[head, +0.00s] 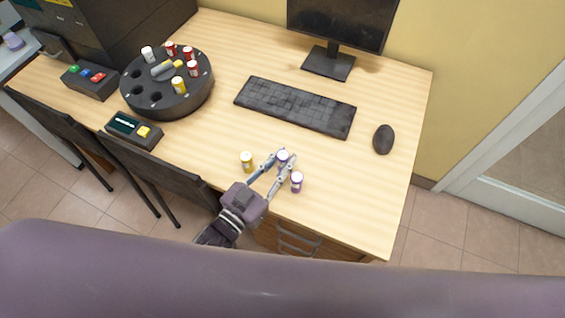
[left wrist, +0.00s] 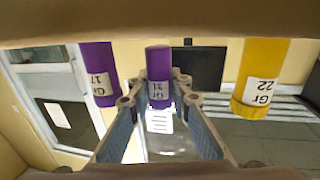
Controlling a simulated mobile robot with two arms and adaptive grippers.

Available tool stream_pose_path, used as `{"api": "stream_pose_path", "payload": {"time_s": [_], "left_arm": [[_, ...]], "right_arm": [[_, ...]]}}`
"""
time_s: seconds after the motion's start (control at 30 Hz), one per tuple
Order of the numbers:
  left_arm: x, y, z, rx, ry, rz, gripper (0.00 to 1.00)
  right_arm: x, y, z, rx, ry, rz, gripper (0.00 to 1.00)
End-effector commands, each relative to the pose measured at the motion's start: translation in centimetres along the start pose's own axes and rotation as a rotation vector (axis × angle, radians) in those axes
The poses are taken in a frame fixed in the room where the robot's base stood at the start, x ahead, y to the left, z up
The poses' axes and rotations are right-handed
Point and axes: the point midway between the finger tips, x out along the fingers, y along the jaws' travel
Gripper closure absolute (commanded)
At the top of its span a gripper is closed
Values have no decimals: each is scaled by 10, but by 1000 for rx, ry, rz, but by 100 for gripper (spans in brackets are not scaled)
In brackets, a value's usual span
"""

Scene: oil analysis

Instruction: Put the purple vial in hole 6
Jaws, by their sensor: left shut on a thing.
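My left gripper (head: 281,161) is over the desk's front part, shut on a purple vial (head: 282,156) with a white cap. In the left wrist view, this labelled purple vial (left wrist: 158,75) stands between the fingertips. A second purple vial (head: 296,183) stands just right of the gripper; it also shows in the left wrist view (left wrist: 97,75). The round black rack (head: 168,105) stands at the back left of the desk. It holds white, red and yellow capped vials, and several holes at its left and front are empty. Hole numbers are too small to read. My right gripper is not in view.
A yellow vial (head: 247,162) stands just left of the gripper. A keyboard (head: 295,106), monitor (head: 329,62) and mouse (head: 383,139) are farther back. A small device with a yellow button (head: 133,130) and a box with coloured buttons (head: 91,81) sit by the rack.

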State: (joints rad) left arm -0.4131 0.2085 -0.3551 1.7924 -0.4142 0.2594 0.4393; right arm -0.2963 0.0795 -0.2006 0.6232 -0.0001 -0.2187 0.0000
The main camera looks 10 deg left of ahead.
Motion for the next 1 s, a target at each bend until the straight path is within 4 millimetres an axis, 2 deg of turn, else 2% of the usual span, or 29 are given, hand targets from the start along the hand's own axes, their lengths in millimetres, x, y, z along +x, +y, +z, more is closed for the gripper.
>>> {"api": "stream_pose_path", "payload": {"time_s": [0.03,0.13,0.53,0.57,0.6,0.93,1.0], "left_arm": [[1,0,9,-1,0,-2,99],[0,0,16,0,2,0,99],[0,0,21,0,1,0,99],[0,0,20,0,1,0,78],[0,0,20,0,1,0,74],[0,0,16,0,2,0,74],[-6,0,18,-1,-1,0,74]], "right_arm": [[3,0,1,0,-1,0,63],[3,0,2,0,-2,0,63],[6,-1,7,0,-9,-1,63],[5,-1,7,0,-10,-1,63],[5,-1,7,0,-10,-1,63],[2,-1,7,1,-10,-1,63],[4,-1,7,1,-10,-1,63]]}}
